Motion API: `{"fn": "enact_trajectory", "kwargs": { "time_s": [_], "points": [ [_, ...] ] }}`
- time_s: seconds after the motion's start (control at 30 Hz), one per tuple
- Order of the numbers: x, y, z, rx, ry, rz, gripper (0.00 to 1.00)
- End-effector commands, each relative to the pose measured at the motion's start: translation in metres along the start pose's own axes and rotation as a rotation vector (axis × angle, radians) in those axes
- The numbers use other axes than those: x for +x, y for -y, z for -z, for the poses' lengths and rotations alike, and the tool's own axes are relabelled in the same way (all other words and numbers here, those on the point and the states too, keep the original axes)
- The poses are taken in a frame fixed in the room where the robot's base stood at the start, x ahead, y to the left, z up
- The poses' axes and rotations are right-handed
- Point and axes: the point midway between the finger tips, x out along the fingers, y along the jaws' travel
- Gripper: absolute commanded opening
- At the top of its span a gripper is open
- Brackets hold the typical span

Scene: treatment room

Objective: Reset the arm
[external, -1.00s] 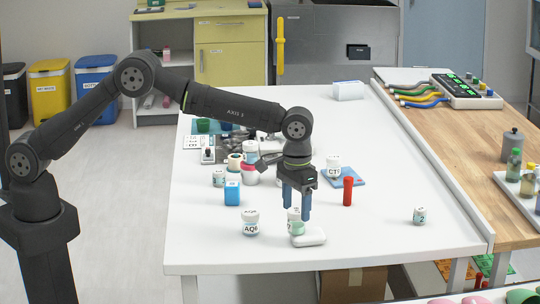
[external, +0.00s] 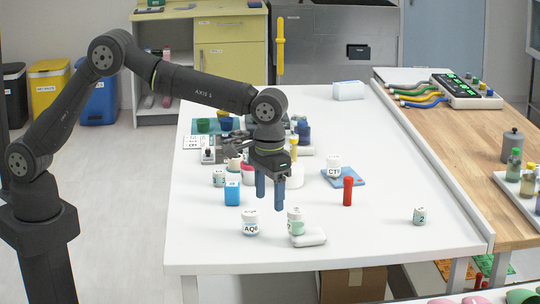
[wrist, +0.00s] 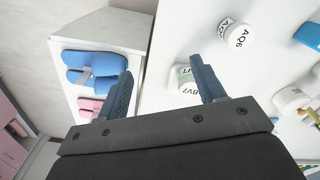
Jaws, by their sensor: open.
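My gripper (external: 270,193) is open and empty, with its blue fingers pointing down above the white table (external: 380,235). It hangs above and a little behind a small white jar (external: 295,220) and a jar marked AQ6 (external: 250,223). In the wrist view my gripper (wrist: 158,88) shows its two fingers spread apart. The small jar (wrist: 184,80) shows partly behind the right finger there, and the AQ6 jar (wrist: 236,36) stands farther up.
A white rounded block (external: 309,237) lies beside the small jar. A blue box (external: 232,193), a red cylinder (external: 348,191) and a CTV jar (external: 333,166) stand around. A jar (external: 420,215) is at the right.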

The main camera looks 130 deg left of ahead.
Motion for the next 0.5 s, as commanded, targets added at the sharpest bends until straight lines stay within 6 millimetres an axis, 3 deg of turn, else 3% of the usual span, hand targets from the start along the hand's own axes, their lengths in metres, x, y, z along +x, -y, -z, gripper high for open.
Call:
{"fn": "enact_trajectory", "kwargs": {
  "time_s": [0.07, 0.5],
  "points": [
    [-0.009, -0.005, -0.014, 0.004, -0.001, -0.001, 0.63],
    [-0.006, 0.064, -0.030, 0.000, 0.000, 0.000, 0.63]
  ]
}}
